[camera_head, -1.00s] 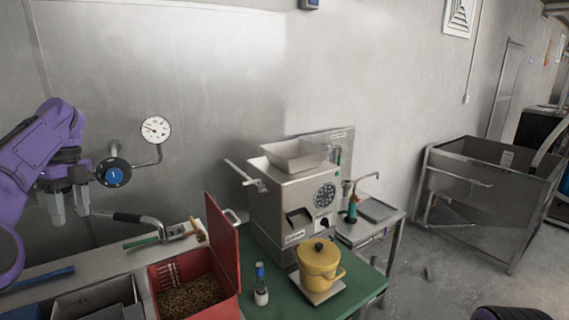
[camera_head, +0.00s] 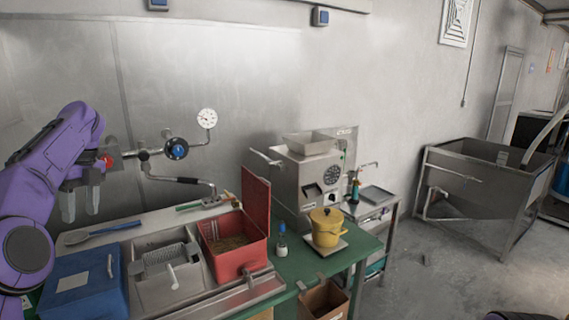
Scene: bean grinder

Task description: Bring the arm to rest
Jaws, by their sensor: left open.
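My left arm is purple and comes in from the left. My left gripper (camera_head: 82,203) is open and empty, its two pale fingers pointing down above the counter's left part. It is apart from everything around it. My right gripper is not in view; only a dark purple bit shows at the bottom right edge. The bean grinder (camera_head: 311,183) stands upright on the green table (camera_head: 290,268), its hopper (camera_head: 309,143) on top. A yellow pot (camera_head: 326,229) with its lid on stands on a small pale plate in front of the grinder.
An open red box (camera_head: 235,259) holds beans. A wall pipe with a gauge (camera_head: 207,118) runs behind the counter. A metal tub (camera_head: 480,190) stands right, with clear floor before it.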

